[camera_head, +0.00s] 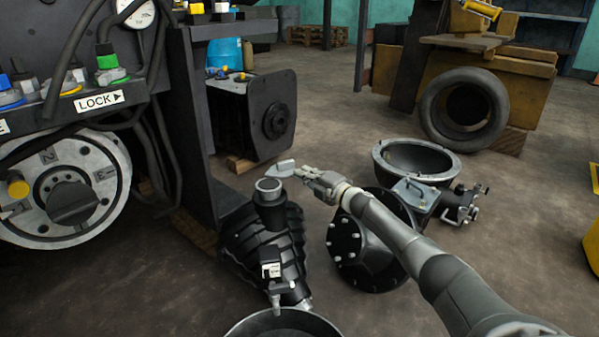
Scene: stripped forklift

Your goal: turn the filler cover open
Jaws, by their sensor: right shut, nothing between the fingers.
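A black ribbed housing (262,240) stands on the floor in the middle of the view, with a short upright filler neck (270,211) at its top. A round light-grey top (268,185) sits on the neck. A small flat grey flap (281,168), which looks like the filler cover, shows just above and right of the neck; I cannot tell how it joins the neck. My right gripper (303,173) reaches in from the lower right. Its fingers are shut and empty, close to the flap's right side; I cannot tell whether they touch it. My left gripper is not in view.
A black bolted flange (350,255) lies beneath my right arm, with a grey bowl-shaped housing (413,158) behind it. A dark machine panel with a round dial plate (62,190) stands at left. A tyre (463,105) leans at back right. Open floor lies behind.

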